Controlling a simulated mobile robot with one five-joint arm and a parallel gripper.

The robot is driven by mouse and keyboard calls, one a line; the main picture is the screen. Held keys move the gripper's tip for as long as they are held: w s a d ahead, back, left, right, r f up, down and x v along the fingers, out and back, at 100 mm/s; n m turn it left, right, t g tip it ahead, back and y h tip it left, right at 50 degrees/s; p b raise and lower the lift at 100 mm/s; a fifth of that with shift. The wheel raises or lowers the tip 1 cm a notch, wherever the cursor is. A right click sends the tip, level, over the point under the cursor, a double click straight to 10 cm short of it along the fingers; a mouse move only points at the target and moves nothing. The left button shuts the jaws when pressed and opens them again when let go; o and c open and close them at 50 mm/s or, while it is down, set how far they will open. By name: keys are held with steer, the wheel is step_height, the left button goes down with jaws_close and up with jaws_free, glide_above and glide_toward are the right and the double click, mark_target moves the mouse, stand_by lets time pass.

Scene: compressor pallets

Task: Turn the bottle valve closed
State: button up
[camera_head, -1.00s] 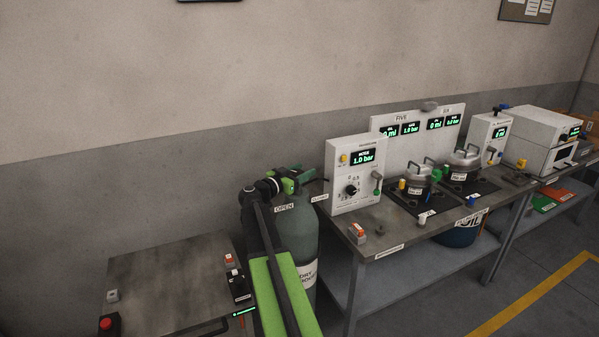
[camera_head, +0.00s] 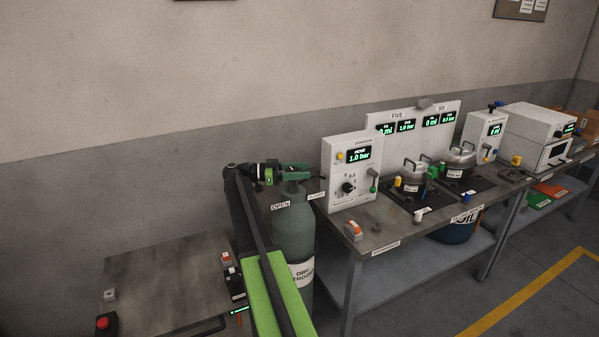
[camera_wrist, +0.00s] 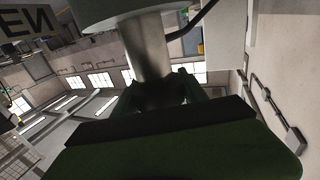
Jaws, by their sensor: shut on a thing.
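The bottle (camera_head: 294,232) is a grey-green gas cylinder standing upright between two benches, with a white label low on its side. My gripper (camera_head: 291,168) is at its top, reaching in from the left, shut on the bottle valve. The fingers and arm hide most of the valve in the head view. In the wrist view, a shiny metal stem (camera_wrist: 147,50) runs between my dark green fingers (camera_wrist: 160,92), below a grey round part. An OPEN sign (camera_head: 281,206) is left of the bottle neck and another small sign (camera_head: 316,195) is on its right.
Close right of the bottle stands a white panel (camera_head: 340,205) with a dial and a 1.0 bar display, on a bench with pots (camera_head: 411,178). A low metal table (camera_head: 160,285) with a red button (camera_head: 103,323) is at the left. The wall is behind.

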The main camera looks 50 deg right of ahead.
steer(key=shift+g, duration=0.3)
steer(key=o, duration=1)
steer(key=shift+f, duration=0.1)
steer(key=shift+c, duration=0.2)
steer(key=o, duration=0.4)
steer(key=shift+w+f, duration=0.1)
